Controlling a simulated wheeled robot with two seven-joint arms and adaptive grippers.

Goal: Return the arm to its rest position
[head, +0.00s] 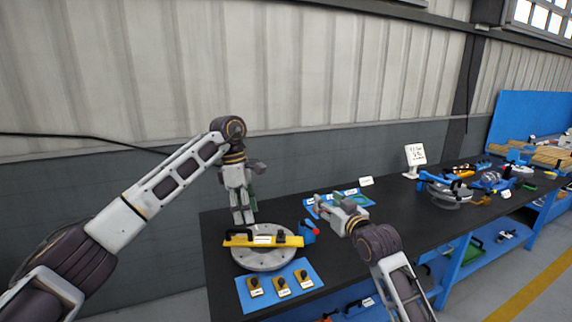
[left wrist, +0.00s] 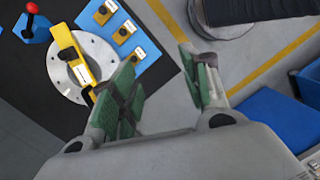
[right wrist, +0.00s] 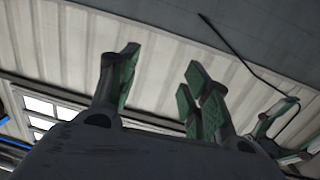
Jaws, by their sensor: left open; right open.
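My left gripper (head: 243,208) points down above the back left of the round grey flange (head: 262,261), and its fingers hold nothing. In the left wrist view the left gripper (left wrist: 165,75) is open, with green pads apart and the flange beyond it. A yellow bar (head: 285,241) with a black handle lies across the flange. My right gripper (head: 330,205) is raised over the table in the middle of the head view.
The black table (head: 225,285) carries a blue mat (head: 256,298) with 3 yellow blocks in front of the flange. A red-knobbed blue lever (head: 309,230) stands beside the flange. Blue tools and a white sign (head: 415,155) stand farther right. A wall is behind the table.

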